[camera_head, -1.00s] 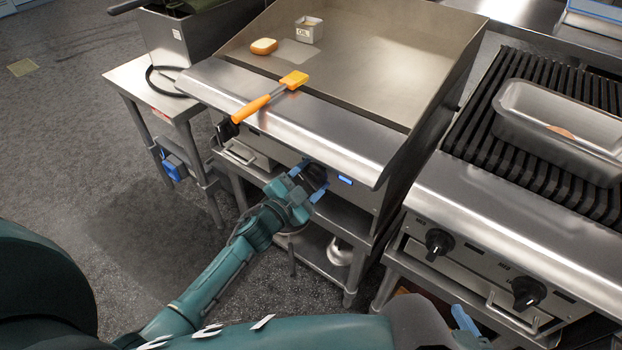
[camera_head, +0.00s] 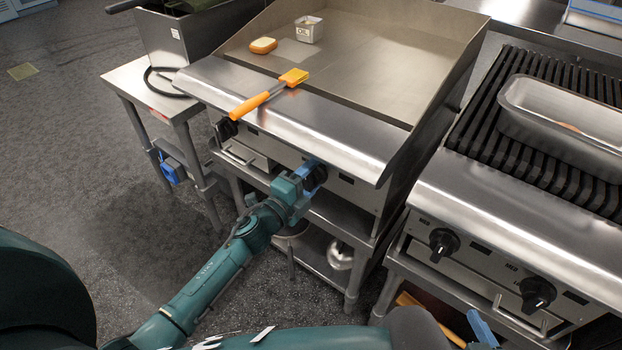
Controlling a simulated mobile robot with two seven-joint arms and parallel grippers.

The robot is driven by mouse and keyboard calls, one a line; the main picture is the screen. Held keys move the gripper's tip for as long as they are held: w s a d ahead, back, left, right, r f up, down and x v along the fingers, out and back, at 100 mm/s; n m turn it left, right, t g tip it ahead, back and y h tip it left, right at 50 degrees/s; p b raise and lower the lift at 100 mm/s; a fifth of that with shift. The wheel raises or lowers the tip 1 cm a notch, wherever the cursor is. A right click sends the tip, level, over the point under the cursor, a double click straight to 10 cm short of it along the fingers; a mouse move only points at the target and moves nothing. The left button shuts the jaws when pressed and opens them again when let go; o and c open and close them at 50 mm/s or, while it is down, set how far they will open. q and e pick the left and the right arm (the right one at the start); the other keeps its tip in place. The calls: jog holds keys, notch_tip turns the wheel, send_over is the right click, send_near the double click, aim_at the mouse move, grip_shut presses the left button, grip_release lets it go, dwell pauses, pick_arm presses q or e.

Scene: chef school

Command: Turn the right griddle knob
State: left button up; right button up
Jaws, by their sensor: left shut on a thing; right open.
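The griddle (camera_head: 390,85) is a wide steel unit with a front panel below its rounded front ledge. Its left knob (camera_head: 226,129) is black and free. The right griddle knob (camera_head: 318,176) is a dark knob on the front panel, mostly hidden by my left gripper. My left gripper (camera_head: 312,177), with blue fingers, is shut on this knob, and its arm reaches up from the lower left. My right gripper (camera_head: 480,330) shows only as a blue finger at the bottom edge, away from the griddle; it is open, and the rest is hidden or cut off.
An orange-handled spatula (camera_head: 262,98) lies across the griddle ledge. A bun (camera_head: 263,45) and a small oil container (camera_head: 309,29) sit on the griddle. A chargrill (camera_head: 480,115) with black knobs and a metal pan (camera_head: 560,113) stands at right.

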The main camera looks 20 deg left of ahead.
pick_arm(q)
jog(key=shift+m, duration=0.5)
jog(key=o, duration=1)
jog(key=v, duration=1.3)
jog(key=shift+s, duration=0.1)
